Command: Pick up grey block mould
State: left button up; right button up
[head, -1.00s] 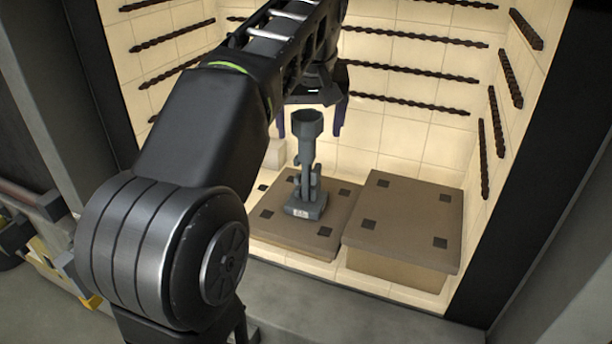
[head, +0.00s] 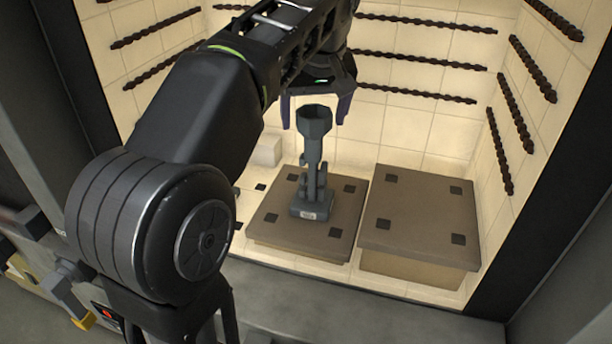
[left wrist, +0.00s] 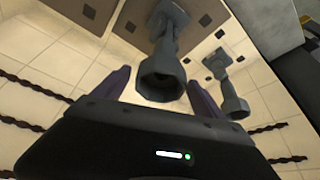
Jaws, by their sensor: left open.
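The grey block mould (head: 312,170) stands upright on the left brown slab (head: 338,236), with its flared cup at the top and a labelled block at its foot. My left gripper (head: 314,114) is open and empty, close to the cup, with one finger on each side. In the left wrist view the cup (left wrist: 161,82) shows between the open fingers (left wrist: 160,92). I cannot tell whether a finger touches it. A second, similar grey mould (left wrist: 227,84) shows to the right in the left wrist view; it is not visible in the head view. My right gripper is not in view.
The slabs are inside a tiled kiln chamber with dark twisted heating elements (head: 420,60) on its walls. A higher brown slab (head: 420,208) stands to the right and is empty. A small pale block (head: 266,151) sits behind the left slab. My left arm covers the chamber's left part.

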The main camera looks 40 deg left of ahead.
pick_arm(q)
jog(key=shift+w+d, duration=0.1)
jog(key=shift+d, duration=0.05)
jog(key=shift+r, duration=0.1)
jog(key=shift+s, duration=0.25)
jog(key=shift+w, duration=0.1)
jog(key=shift+c, duration=0.3)
grip_shut()
dwell(0.5)
